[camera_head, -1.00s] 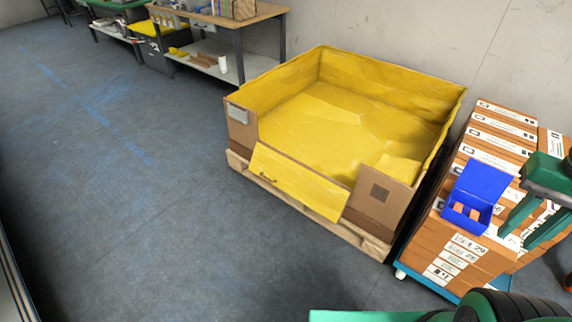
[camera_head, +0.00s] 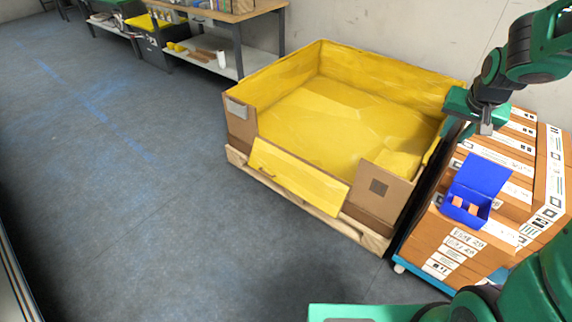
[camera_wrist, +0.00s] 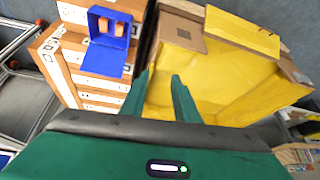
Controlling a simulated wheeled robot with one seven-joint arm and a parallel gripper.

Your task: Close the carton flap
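A large brown carton (camera_head: 235,128) with a yellow lining stands on a wooden pallet (camera_head: 300,202). Its front flap (camera_head: 300,178) hangs tilted outward in the front opening, between two brown corner panels. The flap's yellow inner face shows. In the wrist view the carton's yellow lining (camera_wrist: 240,85) fills the right side, with the flap (camera_wrist: 242,32) at the top right. My gripper (camera_head: 453,128) is by the carton's right wall in the head view. In the wrist view my gripper (camera_wrist: 160,76) has its two fingers apart and nothing between them.
A stack of labelled boxes (camera_head: 455,245) on a blue wheeled dolly (camera_head: 425,280) stands right of the carton. A blue open box (camera_head: 480,180) with orange items sits on the stack. A workbench (camera_head: 245,15) is behind at left. The floor left and front of the carton is clear.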

